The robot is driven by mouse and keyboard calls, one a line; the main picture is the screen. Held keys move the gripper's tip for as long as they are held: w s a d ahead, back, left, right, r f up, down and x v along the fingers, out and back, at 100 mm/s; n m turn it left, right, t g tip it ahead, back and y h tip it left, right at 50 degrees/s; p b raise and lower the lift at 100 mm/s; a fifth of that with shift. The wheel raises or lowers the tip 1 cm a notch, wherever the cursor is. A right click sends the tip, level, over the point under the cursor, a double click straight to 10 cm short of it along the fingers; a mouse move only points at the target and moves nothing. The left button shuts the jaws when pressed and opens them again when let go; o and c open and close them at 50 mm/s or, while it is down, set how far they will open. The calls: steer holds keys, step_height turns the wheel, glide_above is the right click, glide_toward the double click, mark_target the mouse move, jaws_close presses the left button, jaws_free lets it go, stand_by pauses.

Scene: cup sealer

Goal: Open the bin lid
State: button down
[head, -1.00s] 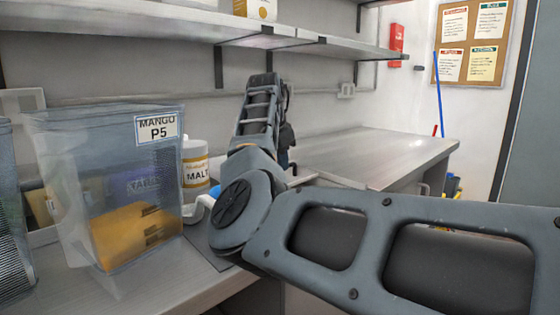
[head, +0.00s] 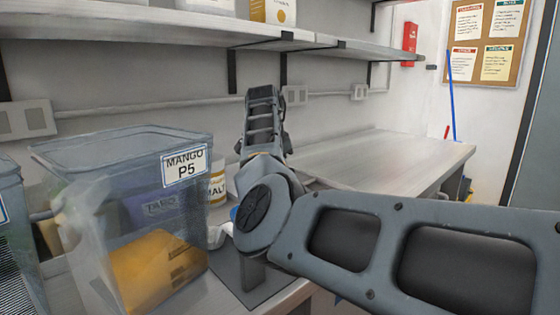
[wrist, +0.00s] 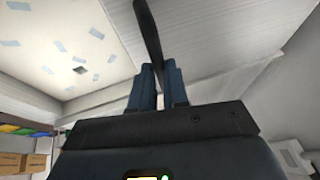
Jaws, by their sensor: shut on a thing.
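A clear bin (head: 70,164) labelled "MANGO P5" stands on the counter at the left in the head view. Orange and purple packs show inside it. In the head view my arm stands to the right of the bin, and I cannot make out the fingers there.
A second clear bin (head: 12,235) is cut off at the left edge. A "MALT" tub (head: 217,188) stands behind the labelled bin. A wall shelf (head: 140,32) runs above. The counter (head: 385,155) at the right is mostly bare.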

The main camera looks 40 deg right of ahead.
steer(key=shift+w, duration=0.25)
steer(key=c, duration=1.1)
jaws_free()
steer(key=shift+v, duration=3.95)
